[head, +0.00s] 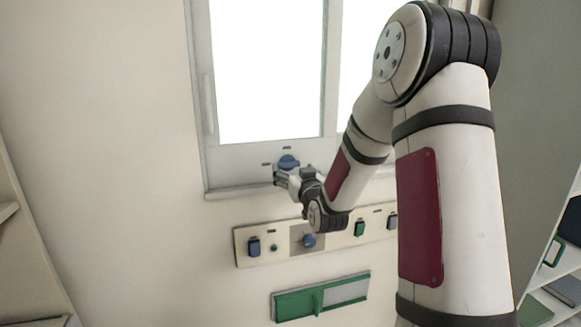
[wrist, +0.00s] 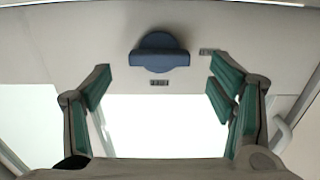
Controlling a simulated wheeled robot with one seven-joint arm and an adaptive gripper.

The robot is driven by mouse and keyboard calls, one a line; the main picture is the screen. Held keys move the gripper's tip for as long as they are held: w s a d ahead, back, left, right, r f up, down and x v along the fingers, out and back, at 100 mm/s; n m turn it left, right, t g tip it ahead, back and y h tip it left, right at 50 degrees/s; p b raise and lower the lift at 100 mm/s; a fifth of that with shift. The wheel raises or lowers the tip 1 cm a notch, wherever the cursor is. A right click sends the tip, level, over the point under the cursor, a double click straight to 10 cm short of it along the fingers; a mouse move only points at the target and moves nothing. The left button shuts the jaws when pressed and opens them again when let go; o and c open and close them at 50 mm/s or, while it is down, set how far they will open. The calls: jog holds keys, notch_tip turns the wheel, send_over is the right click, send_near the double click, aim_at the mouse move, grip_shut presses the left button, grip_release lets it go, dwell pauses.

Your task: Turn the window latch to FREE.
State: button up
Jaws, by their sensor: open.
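The window latch is a blue round knob (head: 288,161) with a grip bar, on the white lower rail of the window. In the wrist view the blue latch (wrist: 160,55) shows at upper centre with its bar lying level across the picture. One small dark label plate (wrist: 159,83) sits below it and another (wrist: 208,51) to its right; their text is too small to read. My gripper (head: 284,178) is just below and in front of the latch. In the wrist view my gripper (wrist: 160,88) is open and empty, its green-padded fingers wide apart and not touching the latch.
Below the window runs a cream panel (head: 275,258) with blue and green switches and a blue knob (head: 308,241). A green and grey slide plate (head: 320,297) is under it. Shelves (head: 563,285) stand at right.

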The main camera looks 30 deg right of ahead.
aim_at(290, 165)
jog(key=shift+x, duration=1.85)
jog(key=c, duration=1.1)
